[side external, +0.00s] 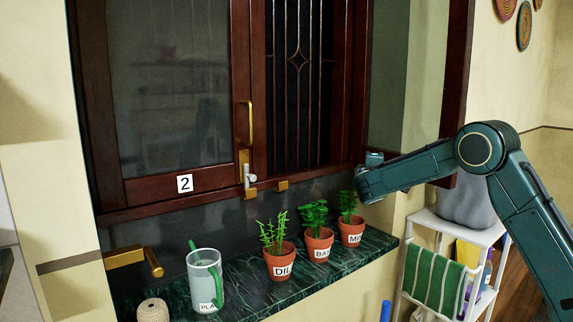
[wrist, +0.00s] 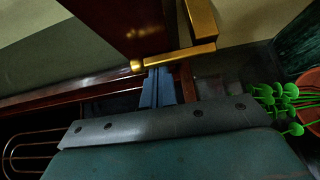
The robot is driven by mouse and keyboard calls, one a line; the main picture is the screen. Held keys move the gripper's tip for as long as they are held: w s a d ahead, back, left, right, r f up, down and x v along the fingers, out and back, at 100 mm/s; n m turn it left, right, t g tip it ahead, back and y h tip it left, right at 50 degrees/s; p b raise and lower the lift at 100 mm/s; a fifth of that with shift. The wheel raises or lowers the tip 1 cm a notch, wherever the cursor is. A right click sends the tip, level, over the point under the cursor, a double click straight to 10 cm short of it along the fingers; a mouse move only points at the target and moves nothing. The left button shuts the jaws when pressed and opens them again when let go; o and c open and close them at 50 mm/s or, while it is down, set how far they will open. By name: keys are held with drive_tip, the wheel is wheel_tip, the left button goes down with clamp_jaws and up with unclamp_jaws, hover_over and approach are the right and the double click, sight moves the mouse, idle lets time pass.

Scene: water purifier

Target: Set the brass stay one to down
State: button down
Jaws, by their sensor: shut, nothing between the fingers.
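A brass stay (wrist: 178,58) shows in the wrist view, an L-shaped bar at the edge of a dark wooden panel (wrist: 120,25). No number shows on it, so I cannot confirm it is stay one. My gripper (wrist: 158,73) is shut and empty, its blue fingertips right at the bar's lower edge; I cannot tell whether they touch. In the side external view my gripper (side external: 371,158) is at the window's right side, above the sill's right end. The stay there is hidden behind my gripper and arm.
Potted herbs, dill (side external: 280,264), a middle pot (side external: 319,247) and a right pot (side external: 351,233), stand on the green marble sill (side external: 245,290) close below my gripper. A white shelf (side external: 420,218) stands right. Window sash two (side external: 175,90) is left.

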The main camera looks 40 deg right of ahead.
drive_tip(key=shift+s, duration=0.15)
drive_tip(key=s+f+m+h, duration=0.2)
drive_tip(key=s+f+m, duration=0.1)
drive_tip(key=s+f, duration=0.2)
drive_tip(key=shift+s+f+m+t, duration=0.35)
drive_tip(key=shift+f+m+t, duration=0.05)
drive_tip(key=shift+f, duration=0.05)
idle(1.2)
idle(0.5)
wheel_tip(320, 180, up, 22)
drive_tip(key=shift+f+h, duration=0.25)
drive_tip(key=shift+h, duration=0.15)
idle(0.5)
drive_tip(key=shift+a, duration=0.1)
